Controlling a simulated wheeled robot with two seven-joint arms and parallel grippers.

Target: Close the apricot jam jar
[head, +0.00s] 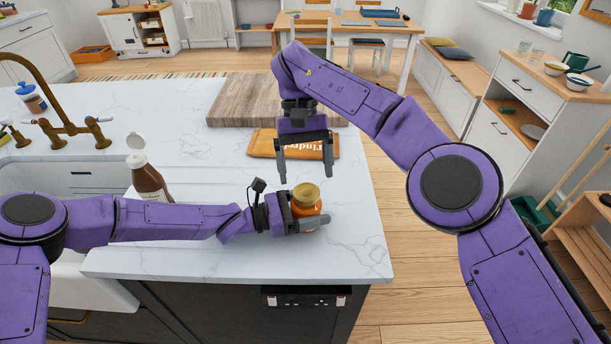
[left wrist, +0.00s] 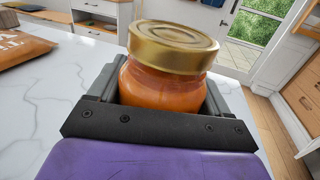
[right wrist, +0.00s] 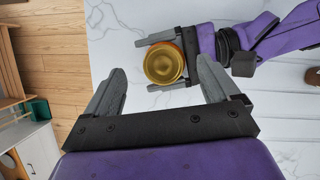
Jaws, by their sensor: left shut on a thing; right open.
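The apricot jam jar (head: 305,206) is a squat glass jar with orange contents, upright on the white worktop near its front right corner. A gold lid (head: 306,194) sits on its mouth; in the left wrist view the lid (left wrist: 172,46) looks slightly tilted on the jar (left wrist: 160,86). I cannot tell whether it is tight. My left gripper (head: 305,222) is shut around the jar's body from the left. My right gripper (head: 307,170) is open and empty, pointing down above and behind the jar. In the right wrist view the lid (right wrist: 164,63) lies ahead, between the open fingers' directions, apart from them.
An orange packet (head: 262,144) lies behind my right gripper, by a wooden board (head: 235,103). A brown bottle with its white cap open (head: 147,180) stands behind my left arm. The sink and brass tap (head: 70,130) are at left. The worktop's right edge is close to the jar.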

